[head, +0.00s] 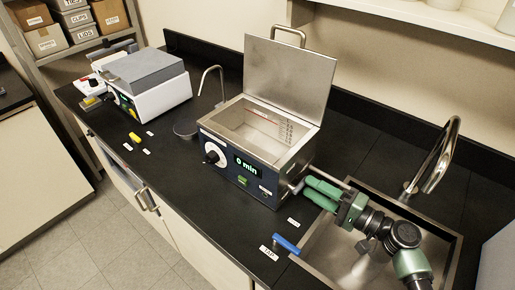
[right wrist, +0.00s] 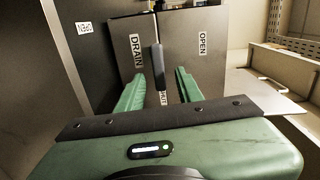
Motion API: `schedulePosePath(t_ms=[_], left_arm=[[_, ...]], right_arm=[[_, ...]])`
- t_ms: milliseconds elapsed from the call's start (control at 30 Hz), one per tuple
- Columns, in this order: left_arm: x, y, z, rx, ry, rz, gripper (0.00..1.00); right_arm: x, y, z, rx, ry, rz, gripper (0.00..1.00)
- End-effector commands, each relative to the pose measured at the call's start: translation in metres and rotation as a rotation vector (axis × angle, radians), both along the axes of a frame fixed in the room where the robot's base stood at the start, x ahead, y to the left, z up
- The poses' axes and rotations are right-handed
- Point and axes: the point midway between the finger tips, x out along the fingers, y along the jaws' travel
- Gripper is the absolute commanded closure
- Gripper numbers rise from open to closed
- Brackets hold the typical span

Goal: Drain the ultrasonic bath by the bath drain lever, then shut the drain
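The ultrasonic bath (head: 250,150) stands on the black counter with its lid (head: 290,75) raised and "0 min" on its display. Whether liquid is inside is hard to tell. In the right wrist view the dark drain lever (right wrist: 158,66) is on the bath's side panel (right wrist: 186,70), between a DRAIN label (right wrist: 136,51) and an OPEN label (right wrist: 202,44). The lever points toward another label, partly hidden at its end. My right gripper (right wrist: 159,84) is open, a finger on either side of the lever with gaps. It also shows beside the bath in the head view (head: 316,192). My left gripper is out of view.
A steel sink (head: 318,238) with a curved faucet (head: 440,155) lies under my right arm.

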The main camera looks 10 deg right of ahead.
Motion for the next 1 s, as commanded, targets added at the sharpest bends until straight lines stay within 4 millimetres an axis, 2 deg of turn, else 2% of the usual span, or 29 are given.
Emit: schedulePosePath(t_ms=[500,1000], left_arm=[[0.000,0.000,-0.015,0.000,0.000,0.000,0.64],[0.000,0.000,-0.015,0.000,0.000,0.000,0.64]], right_arm=[[-0.036,-0.032,-0.001,-0.001,-0.001,0.000,0.64],[-0.037,-0.033,0.001,0.001,-0.001,0.001,0.64]])
